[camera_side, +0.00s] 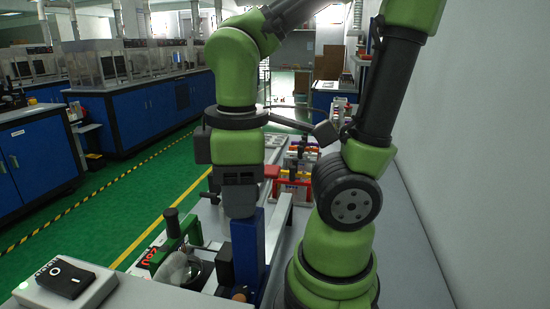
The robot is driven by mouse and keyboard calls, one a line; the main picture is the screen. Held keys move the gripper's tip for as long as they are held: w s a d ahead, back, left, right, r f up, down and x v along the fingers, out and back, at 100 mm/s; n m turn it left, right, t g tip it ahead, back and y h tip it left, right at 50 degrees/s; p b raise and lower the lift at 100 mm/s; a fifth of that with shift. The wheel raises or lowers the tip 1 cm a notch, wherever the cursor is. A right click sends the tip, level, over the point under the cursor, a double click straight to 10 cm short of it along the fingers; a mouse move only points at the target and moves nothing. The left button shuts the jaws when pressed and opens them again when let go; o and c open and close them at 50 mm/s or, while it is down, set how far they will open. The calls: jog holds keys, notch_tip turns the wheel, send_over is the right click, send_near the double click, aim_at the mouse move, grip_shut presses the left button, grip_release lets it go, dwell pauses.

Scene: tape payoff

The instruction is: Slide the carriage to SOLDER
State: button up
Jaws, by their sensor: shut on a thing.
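My gripper (240,203) points down near the middle of the side view, its dark grey body above a blue upright block (247,246). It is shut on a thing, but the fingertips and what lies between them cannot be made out. I cannot tell whether the blue block is part of the carriage. No SOLDER marking is readable.
A switch box (66,281) is at front left. Colourful bins (297,163) stand behind. A white wall is close on the right.

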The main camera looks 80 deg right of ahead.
jog(key=o, duration=0.8)
jog(key=m, duration=0.2)
jog(key=s+m, duration=0.1)
jog(key=m, duration=0.1)
jog(key=shift+a+f+g, duration=0.15)
jog(key=shift+f+g, duration=0.05)
jog(key=shift+g, duration=0.2)
jog(key=shift+w+r, duration=0.1)
jog(key=shift+r, duration=3.45)
jog(key=t, duration=0.1)
jog(key=m+t+y, duration=0.1)
jog(key=shift+w+f+t, duration=0.25)
jog(key=shift+t, duration=0.15)
jog(key=shift+w+a+m+t+y, duration=0.1)
jog(key=shift+w+m+t+y, duration=0.25)
jog(key=shift+m+t, duration=0.3)
jog(key=m+t, duration=0.1)
jog(key=w+m+t, duration=0.1)
jog(key=t, duration=0.1)
jog(key=shift+r+y, duration=0.2)
jog(key=shift+y, duration=0.05)
